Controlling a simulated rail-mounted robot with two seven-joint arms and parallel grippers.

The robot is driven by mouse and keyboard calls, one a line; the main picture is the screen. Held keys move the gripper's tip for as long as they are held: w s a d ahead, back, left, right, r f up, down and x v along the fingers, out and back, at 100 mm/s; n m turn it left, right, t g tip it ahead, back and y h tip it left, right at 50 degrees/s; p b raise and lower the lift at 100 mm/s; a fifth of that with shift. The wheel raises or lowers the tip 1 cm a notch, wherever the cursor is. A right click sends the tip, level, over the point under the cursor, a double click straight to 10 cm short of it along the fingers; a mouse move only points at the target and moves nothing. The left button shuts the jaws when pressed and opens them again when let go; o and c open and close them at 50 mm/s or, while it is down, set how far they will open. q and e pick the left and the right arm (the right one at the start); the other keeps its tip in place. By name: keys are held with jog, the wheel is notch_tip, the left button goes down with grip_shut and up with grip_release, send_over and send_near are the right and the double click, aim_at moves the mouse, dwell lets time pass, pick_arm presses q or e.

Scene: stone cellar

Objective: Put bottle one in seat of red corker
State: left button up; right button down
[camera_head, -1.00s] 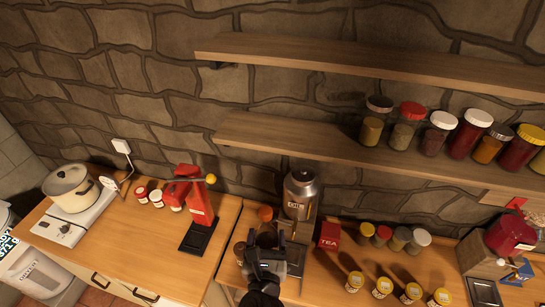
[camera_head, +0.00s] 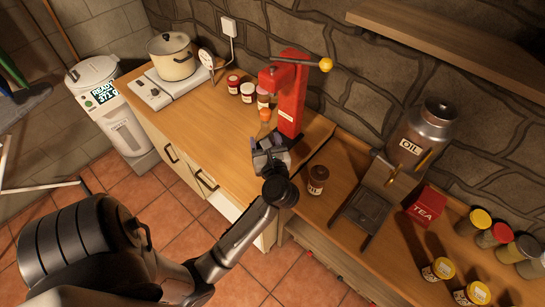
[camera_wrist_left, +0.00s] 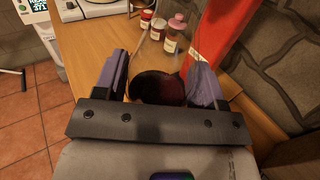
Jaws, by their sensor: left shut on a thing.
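The red corker (camera_head: 291,97), with a lever ending in a yellow knob, stands upright on the wooden counter. It also shows at the upper right of the left wrist view (camera_wrist_left: 225,35). Its seat is hidden behind my gripper in the head view. My left gripper (camera_head: 270,145) is in front of the corker, shut on a dark reddish, round thing, probably bottle one (camera_wrist_left: 158,88). An orange top (camera_head: 265,115), seemingly the bottle's, shows just beyond the fingers. I cannot tell whether the bottle touches the corker. My right gripper is not in view.
Small jars (camera_head: 240,88) stand left of the corker, near a hotplate with a pot (camera_head: 172,57). A dark jar (camera_head: 317,180), the oil dispenser (camera_head: 425,130) and a red tea box (camera_head: 427,204) are to the right. The counter's front left is clear.

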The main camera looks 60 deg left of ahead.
pick_arm(q)
jog(key=s+a+f+n+g+b, duration=0.4)
jog(key=s+a+f+g+b, duration=0.2)
jog(key=a+f+b, duration=0.3)
jog(key=w+a+f, duration=0.1)
jog(key=w+a, duration=0.1)
jog(key=w, duration=0.6)
jog(key=w+a+f, duration=0.1)
jog(key=w+a, duration=0.1)
jog(key=w, duration=0.6)
jog(key=shift+w+a+f+n+g+y+b, duration=0.25)
jog(key=shift+f+n+g+y+b, duration=0.05)
jog(key=shift+f+y+b, duration=0.1)
jog(key=shift+f, duration=0.2)
jog(key=o, duration=1.3)
jog(key=shift+c, duration=0.2)
